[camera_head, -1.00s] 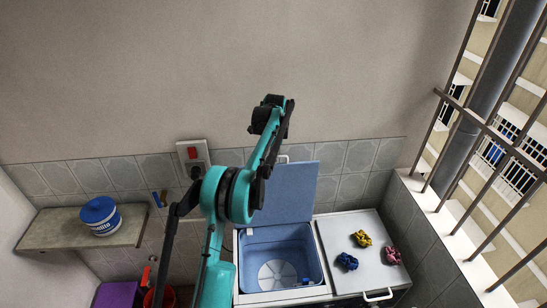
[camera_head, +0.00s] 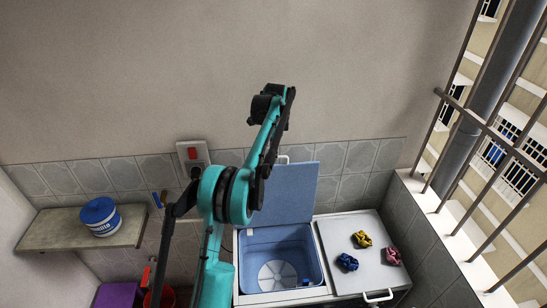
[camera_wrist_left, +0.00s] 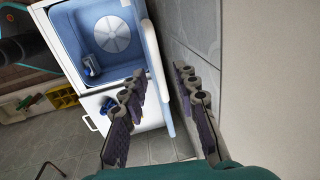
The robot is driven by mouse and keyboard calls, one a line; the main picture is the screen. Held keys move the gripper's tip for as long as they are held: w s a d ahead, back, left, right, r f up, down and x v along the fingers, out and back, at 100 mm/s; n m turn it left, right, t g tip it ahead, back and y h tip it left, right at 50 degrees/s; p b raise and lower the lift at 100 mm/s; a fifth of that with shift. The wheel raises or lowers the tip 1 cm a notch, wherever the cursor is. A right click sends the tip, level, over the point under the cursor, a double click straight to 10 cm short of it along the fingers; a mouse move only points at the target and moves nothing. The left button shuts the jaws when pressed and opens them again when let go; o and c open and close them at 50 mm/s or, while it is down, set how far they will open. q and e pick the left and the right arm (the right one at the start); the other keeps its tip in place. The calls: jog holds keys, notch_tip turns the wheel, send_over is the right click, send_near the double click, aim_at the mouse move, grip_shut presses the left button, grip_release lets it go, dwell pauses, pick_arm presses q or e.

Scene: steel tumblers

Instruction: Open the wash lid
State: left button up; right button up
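The washing machine (camera_head: 322,253) stands below, with its blue wash tub (camera_head: 262,244) uncovered. The blue wash lid (camera_head: 291,192) stands raised near the wall behind the tub. In the left wrist view the lid (camera_wrist_left: 152,52) shows nearly edge-on, below my fingers. My left gripper (camera_head: 280,92) is above the lid in the head view, apart from it. In the left wrist view the left gripper's (camera_wrist_left: 159,80) two fingers are spread, with nothing held between them. My right gripper is not in view.
The closed right half (camera_head: 350,228) of the machine carries yellow (camera_head: 362,239), blue (camera_head: 347,262) and pink (camera_head: 393,256) cloth pieces. A shelf (camera_head: 55,230) with a blue-and-white tub (camera_head: 100,216) is at left. Wall tiles stand close behind the lid; window bars (camera_head: 490,130) are at right.

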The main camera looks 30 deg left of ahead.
pick_arm(q)
notch_tip(320, 180, up, 8)
jog(key=s, duration=0.1)
jog(key=shift+d+f, duration=0.15)
jog(key=shift+d, duration=0.15)
jog(key=s+d+f+n+t+b, duration=0.2)
jog(key=s+d+f+n+b, duration=0.1)
jog(key=s+d+b, duration=0.4)
jog(key=s+d+f+n+t+b, duration=0.1)
jog(key=s+d+f+n+b, duration=0.3)
jog(key=s+d, duration=0.45)
jog(key=s+d+f+n+t+b, duration=0.1)
jog(key=s+f+b, duration=0.4)
jog(key=s+f, duration=0.5)
jog(key=s+d+f+n+t+h+b, duration=0.1)
jog(key=s+d+f+n+b, duration=0.2)
jog(key=s+f, duration=0.8)
jog(key=d+f+b, duration=0.1)
jog(key=b, duration=0.1)
jog(key=shift+d+f+t+b, duration=0.15)
jog(key=shift+d+t+b, duration=0.15)
jog(key=shift+t, duration=0.1)
